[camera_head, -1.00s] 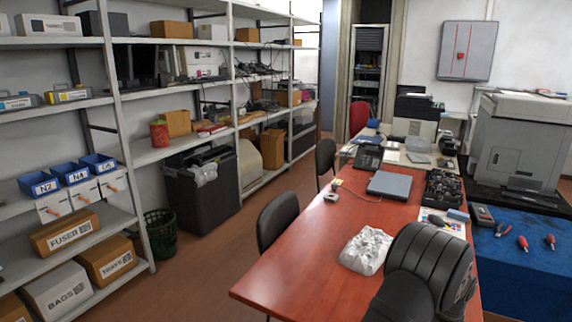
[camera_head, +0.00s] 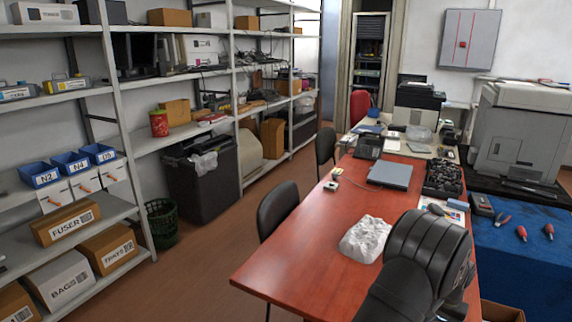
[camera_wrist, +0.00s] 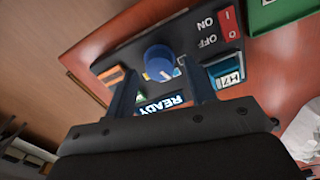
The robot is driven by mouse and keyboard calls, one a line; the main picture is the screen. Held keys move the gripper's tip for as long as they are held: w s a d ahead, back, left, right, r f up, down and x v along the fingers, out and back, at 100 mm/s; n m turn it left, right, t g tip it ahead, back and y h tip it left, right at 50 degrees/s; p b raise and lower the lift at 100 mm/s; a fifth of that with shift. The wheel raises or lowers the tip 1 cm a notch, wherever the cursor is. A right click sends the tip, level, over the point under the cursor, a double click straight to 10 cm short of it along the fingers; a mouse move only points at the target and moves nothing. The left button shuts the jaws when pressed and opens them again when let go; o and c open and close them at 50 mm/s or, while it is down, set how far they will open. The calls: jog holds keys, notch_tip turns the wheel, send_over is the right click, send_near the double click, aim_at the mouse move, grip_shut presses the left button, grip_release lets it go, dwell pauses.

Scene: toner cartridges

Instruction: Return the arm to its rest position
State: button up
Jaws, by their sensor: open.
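My gripper (camera_wrist: 160,70) shows in the wrist view with its two dark fingers apart and nothing between them but the view of a dark control panel (camera_wrist: 110,62). The panel lies on the red surface and carries a blue knob (camera_wrist: 159,60), ON and OFF marks, and a READY display (camera_wrist: 162,105). I cannot tell whether the fingers touch the panel. In the head view, my black arm rises at the lower right over the red table (camera_head: 290,245); the gripper and panel are not visible there.
A crumpled white bag (camera_head: 366,240) lies on the table just left of my arm. A closed laptop (camera_head: 390,174) and a black tray of parts (camera_head: 443,178) are farther back. A grey printer (camera_head: 515,130) stands at right. The table's near left part is clear.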

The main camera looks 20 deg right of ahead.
notch_tip(320, 180, up, 10)
jog(key=shift+r, duration=0.15)
dwell(0.3)
